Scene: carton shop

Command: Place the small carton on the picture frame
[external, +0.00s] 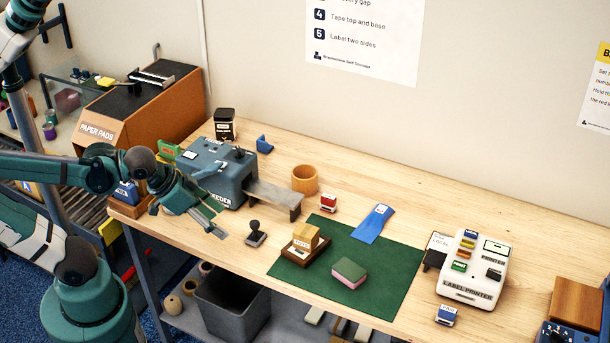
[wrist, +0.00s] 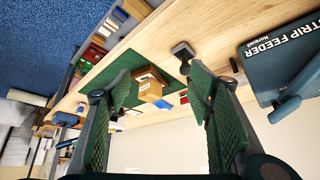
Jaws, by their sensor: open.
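The small tan carton (external: 306,235) sits upright on the green mat's left part, and appears to rest on the dark brown picture frame (external: 291,254), which lies flat. The carton also shows in the wrist view (wrist: 150,90), with the frame (wrist: 147,72) under it in that tilted view. My gripper (external: 217,224) is open and empty, left of the carton and apart from it, near the strip feeder. In the wrist view its two fingers (wrist: 157,78) are spread, with the carton seen between them in the distance. The carton's exact contact with the frame is partly hidden.
A pink-and-green block (external: 348,273) lies on the green mat (external: 385,290). A black stamp (external: 256,234) stands between my gripper and the mat. The strip feeder (external: 222,172) is behind my gripper; a wooden cup (external: 305,180) and label printer (external: 474,270) stand farther right.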

